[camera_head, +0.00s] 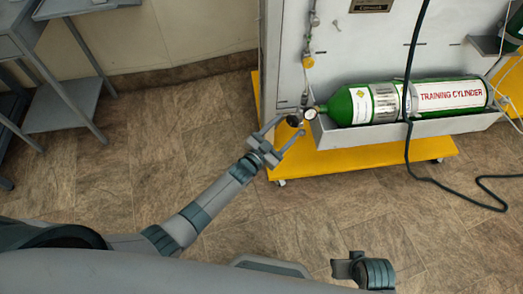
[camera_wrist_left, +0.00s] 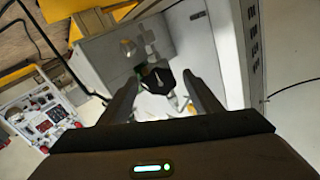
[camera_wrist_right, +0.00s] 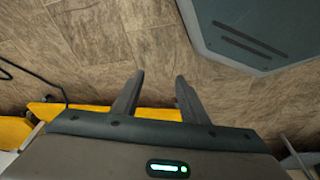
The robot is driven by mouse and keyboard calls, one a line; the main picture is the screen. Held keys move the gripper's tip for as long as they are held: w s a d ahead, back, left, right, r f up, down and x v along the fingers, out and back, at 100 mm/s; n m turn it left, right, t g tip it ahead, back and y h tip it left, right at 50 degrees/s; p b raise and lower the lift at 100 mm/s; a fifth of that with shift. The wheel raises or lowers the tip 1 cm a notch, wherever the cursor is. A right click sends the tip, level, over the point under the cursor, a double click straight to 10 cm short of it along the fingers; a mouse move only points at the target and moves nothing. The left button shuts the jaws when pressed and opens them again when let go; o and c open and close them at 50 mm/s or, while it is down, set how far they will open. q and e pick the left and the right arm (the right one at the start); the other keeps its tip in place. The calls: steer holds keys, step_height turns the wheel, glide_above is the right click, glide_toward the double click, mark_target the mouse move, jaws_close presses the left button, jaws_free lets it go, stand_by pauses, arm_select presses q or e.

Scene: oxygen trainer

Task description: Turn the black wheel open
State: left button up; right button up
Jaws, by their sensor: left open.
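The black wheel (camera_head: 293,120) is at the neck end of a green cylinder (camera_head: 345,107) lying in a grey tray. In the left wrist view the wheel (camera_wrist_left: 159,78) is a dark, many-sided disc with a pale line on its face. My left gripper (camera_head: 284,128) is open at the wheel. Its two fingertips (camera_wrist_left: 162,77) show on either side of the wheel; I cannot tell whether they touch it. My right gripper (camera_wrist_right: 159,75) is open and empty above the floor, away from the cylinder.
A round gauge (camera_head: 310,113) sits close beside the wheel. The grey tray (camera_head: 400,134) is on a white panel with a yellow base (camera_head: 350,158). A black cable (camera_head: 408,70) hangs in front of the cylinder. A grey cart (camera_head: 70,98) stands at left. The floor between is clear.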

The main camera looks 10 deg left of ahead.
arm_select(q)
steer(key=v, duration=1.5)
steer(key=shift+s+a+p, duration=0.2)
steer(key=shift+s+p, duration=0.1)
arm_select(e)
steer(key=shift+x, duration=1.15)
arm_select(q)
steer(key=s+a+f+n+g+y+p, duration=0.5)
steer(key=s+f, duration=0.4)
steer(key=f, duration=0.4)
steer(key=s+a+f+g+y+p, duration=0.1)
steer(key=s+f+g, duration=0.1)
steer(key=s+f, duration=0.2)
steer(key=s+a+f+n+g+y+p, duration=0.1)
steer(key=s+a+f+g+p, duration=0.1)
steer(key=s, duration=0.9)
step_height(320, 180, down, 3)
steer(key=shift+s+a+r+n+g+y, duration=0.2)
steer(key=shift+a+n+g+y, duration=0.15)
steer(key=shift+g, duration=0.25)
arm_select(e)
step_height(320, 180, down, 10)
steer(key=a+t, duration=0.2)
steer(key=shift+w+a+t+y, duration=0.15)
steer(key=shift+w+t+y, duration=0.15)
steer(key=shift+y, duration=0.1)
arm_select(q)
steer(key=shift+w, duration=0.1)
